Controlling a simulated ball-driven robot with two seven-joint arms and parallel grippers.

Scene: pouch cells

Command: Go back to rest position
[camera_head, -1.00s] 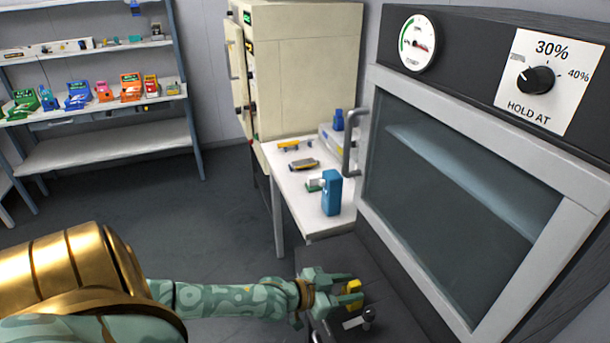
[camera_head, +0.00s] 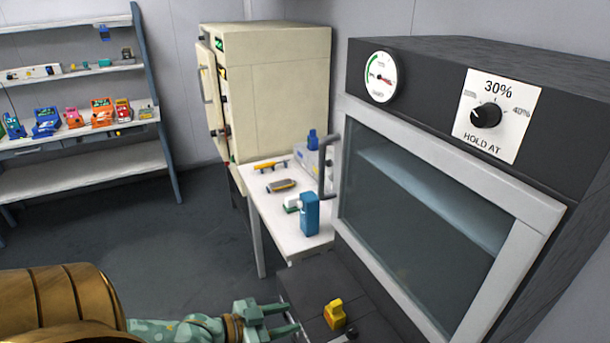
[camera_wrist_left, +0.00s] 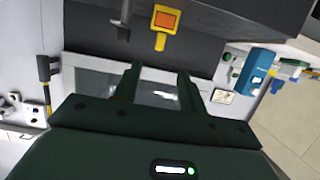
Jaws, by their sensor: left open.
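My left gripper (camera_head: 284,319) is low in the head view, left of a yellow handle-like part (camera_head: 335,314) on a dark surface. Its two fingers are apart with nothing between them. In the left wrist view the open fingers (camera_wrist_left: 158,85) point toward a dark panel and a pale strip. The yellow part with an orange face (camera_wrist_left: 166,20) shows above the fingertips there, clear of them. My right gripper is in neither view.
A dark oven-like chamber (camera_head: 590,130) with a glass door and a dial (camera_head: 486,115) stands at right. A white side table (camera_head: 270,210) holds a blue bottle-like item (camera_head: 310,214) and small parts. A cream cabinet (camera_head: 280,90) and shelves stand behind. Grey floor at left is clear.

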